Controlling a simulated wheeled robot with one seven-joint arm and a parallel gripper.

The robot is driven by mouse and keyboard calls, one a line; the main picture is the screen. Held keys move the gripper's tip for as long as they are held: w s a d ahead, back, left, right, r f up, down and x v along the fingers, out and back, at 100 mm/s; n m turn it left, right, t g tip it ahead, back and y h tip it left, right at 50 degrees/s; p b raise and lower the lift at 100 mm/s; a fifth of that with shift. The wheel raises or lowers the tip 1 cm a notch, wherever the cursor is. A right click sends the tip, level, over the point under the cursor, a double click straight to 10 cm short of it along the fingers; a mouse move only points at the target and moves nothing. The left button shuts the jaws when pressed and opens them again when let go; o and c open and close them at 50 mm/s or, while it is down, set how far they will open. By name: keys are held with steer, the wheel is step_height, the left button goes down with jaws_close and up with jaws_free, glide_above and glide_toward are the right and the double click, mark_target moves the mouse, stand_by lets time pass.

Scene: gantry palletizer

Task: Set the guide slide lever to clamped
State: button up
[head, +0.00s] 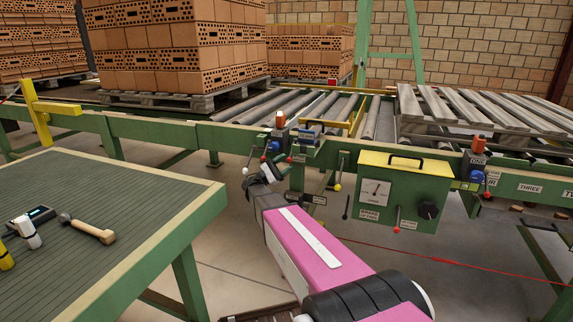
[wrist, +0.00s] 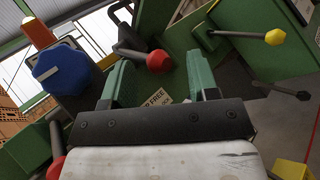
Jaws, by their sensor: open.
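My gripper (head: 262,174) is open at the near side of the green conveyor frame, beside a cluster of small levers. In the wrist view its two green fingers (wrist: 160,64) stand apart, with a red ball knob (wrist: 158,61) on a dark lever showing between and beyond their tips. I cannot tell whether they touch it. A white label (wrist: 155,100) behind, partly hidden by the gripper, reads "FREE". The lever's other marking is hidden. A yellow-knobbed lever (wrist: 275,37) lies to the right; it also shows in the head view (head: 338,187). Which one is the guide slide lever is not readable.
A blue knob (wrist: 62,70) and another red ball (wrist: 55,168) are close on the left in the wrist view. A green control box (head: 390,195) with gauge hangs right of my gripper. A green workbench (head: 150,240) stands at left. Brick pallets and rollers lie behind.

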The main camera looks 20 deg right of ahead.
steer(key=v, duration=0.9)
steer(key=shift+a+f, duration=0.3)
